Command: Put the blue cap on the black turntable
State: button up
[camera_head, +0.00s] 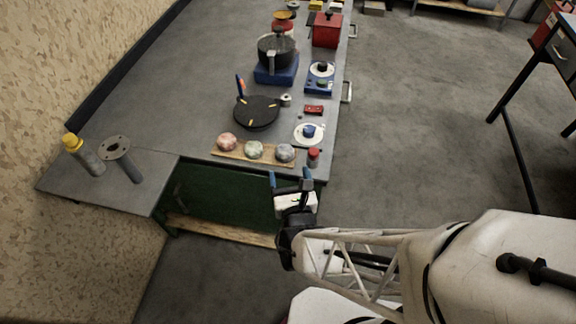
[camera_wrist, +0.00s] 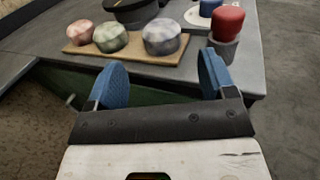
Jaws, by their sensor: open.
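The blue cap (camera_head: 309,131) sits on a round white plate (camera_head: 299,137) near the right edge of the bench. In the wrist view the blue cap (camera_wrist: 209,8) shows at the top edge, partly cut off. The black turntable (camera_head: 257,113) is a flat disc on the bench, left of and behind the cap; only part of a black round thing, likely the turntable (camera_wrist: 132,12), shows in the wrist view. My gripper (camera_head: 289,181) is open and empty, off the bench's front edge, nearer to me than the cap. Its two blue fingers (camera_wrist: 161,78) are spread apart.
A wooden board (camera_head: 230,152) with several round stone-like lumps lies along the front edge. A red-topped grey jar (camera_head: 313,157) stands beside the plate, between it and the front corner. A red block (camera_head: 314,109) and a black pot (camera_head: 276,52) are farther back.

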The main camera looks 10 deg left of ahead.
jog(key=shift+s+d, duration=0.25)
jog(key=shift+s, duration=0.45)
dwell(0.5)
jog(key=w+d+r+m+g+h, duration=0.1)
jog(key=d+r+m+g+h, duration=0.2)
jog(key=d+r+m+h, duration=0.35)
jog(key=w+d+r+m+g+h, duration=0.1)
jog(key=d+r+m+g+h, duration=0.2)
jog(key=d+m, duration=0.65)
jog(key=w+d+r+m+g+h, duration=0.1)
jog(key=d+r+m+g+h, duration=0.1)
jog(key=d+r+m+h, duration=0.45)
jog(key=s+d+r+m+g+y, duration=0.2)
jog(key=s+d+m+g, duration=0.4)
jog(key=m, duration=0.4)
notch_tip(320, 180, up, 7)
jog(key=s+a+m+y, duration=0.1)
jog(key=a+m+y, duration=0.1)
jog(key=m+y, duration=0.5)
jog(key=shift+s+m, duration=0.15)
jog(key=shift+m, duration=0.4)
jog(key=shift+r, duration=0.1)
